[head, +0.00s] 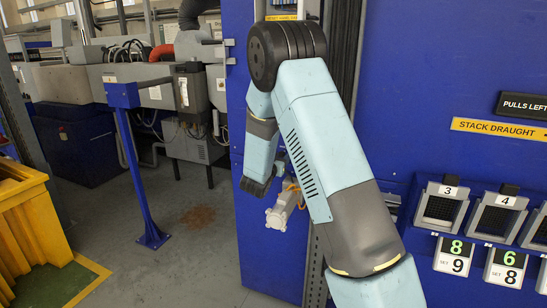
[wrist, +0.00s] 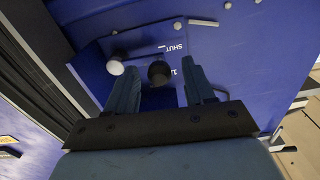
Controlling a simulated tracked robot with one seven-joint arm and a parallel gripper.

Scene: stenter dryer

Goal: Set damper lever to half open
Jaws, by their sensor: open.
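In the wrist view, my gripper (wrist: 157,66) is open, with its two blue-grey fingers apart. A dark round knob (wrist: 158,72) shows between the fingers, seen nearly end-on; it looks like the end of the damper lever. I cannot tell whether the fingers are level with it, and no contact shows. A blue plate (wrist: 150,42) behind it carries white marks, with "SHUT" readable and another mark partly hidden by the right finger. A pale round knob (wrist: 116,68) sits left of the dark one.
In the head view, a blue cabinet (head: 235,110) stands behind my arm. A pale fitting with a yellow cord (head: 283,208) is beside my arm. Numbered units (head: 440,206) and a "STACK DRAUGHT" label (head: 499,129) are at right.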

